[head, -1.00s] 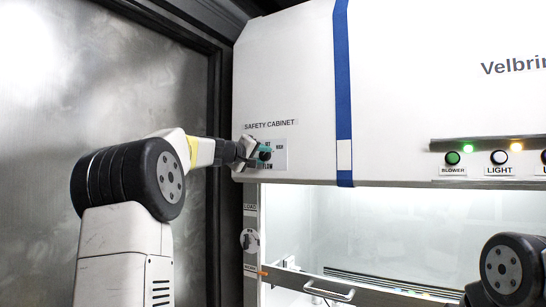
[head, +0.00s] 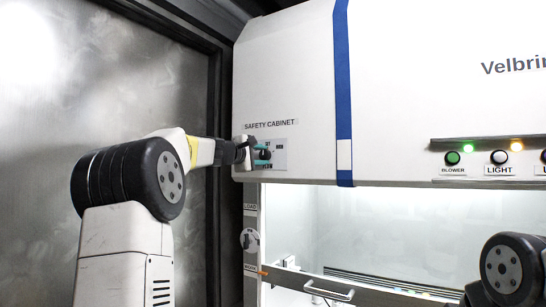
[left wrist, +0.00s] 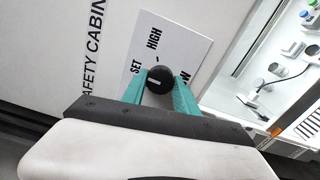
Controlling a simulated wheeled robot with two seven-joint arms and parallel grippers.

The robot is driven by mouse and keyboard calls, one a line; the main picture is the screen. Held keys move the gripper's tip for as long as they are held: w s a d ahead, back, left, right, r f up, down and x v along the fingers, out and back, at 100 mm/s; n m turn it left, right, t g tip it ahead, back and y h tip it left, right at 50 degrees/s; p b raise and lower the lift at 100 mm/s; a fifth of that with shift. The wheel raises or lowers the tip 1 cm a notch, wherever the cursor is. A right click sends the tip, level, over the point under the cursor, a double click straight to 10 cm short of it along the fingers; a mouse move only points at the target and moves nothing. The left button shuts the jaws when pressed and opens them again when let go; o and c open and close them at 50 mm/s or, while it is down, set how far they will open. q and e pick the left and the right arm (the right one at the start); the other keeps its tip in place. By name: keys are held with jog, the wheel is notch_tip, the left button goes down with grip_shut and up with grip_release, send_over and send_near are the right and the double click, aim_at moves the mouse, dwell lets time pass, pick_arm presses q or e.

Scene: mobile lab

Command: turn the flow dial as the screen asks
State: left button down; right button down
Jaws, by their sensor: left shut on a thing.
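The flow dial is a small black round knob (left wrist: 160,80) with a short white mark on its face. It sits on a pale label plate (head: 280,155) under the SAFETY CABINET lettering. In the left wrist view the words SET and HIGH are readable, and a third word is mostly covered. The mark lies on the SET side of the knob. My left gripper (head: 262,154) has its teal fingers shut on the knob, one on each side; they also show in the left wrist view (left wrist: 159,88). My right gripper is out of view. No screen is in view.
The white cabinet hood (head: 430,80) carries a blue strap (head: 343,90) right of the dial. BLOWER (head: 452,158) and LIGHT (head: 499,157) buttons are farther right. The lit cabinet opening (head: 390,230) lies below. A metal wall (head: 60,70) stands at left.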

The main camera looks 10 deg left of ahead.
pick_arm(q)
jog(key=shift+f+n, duration=0.1)
jog(key=shift+n, duration=0.2)
jog(key=c, duration=0.9)
grip_release()
jog(key=shift+c, duration=0.2)
jog(key=v, duration=0.8)
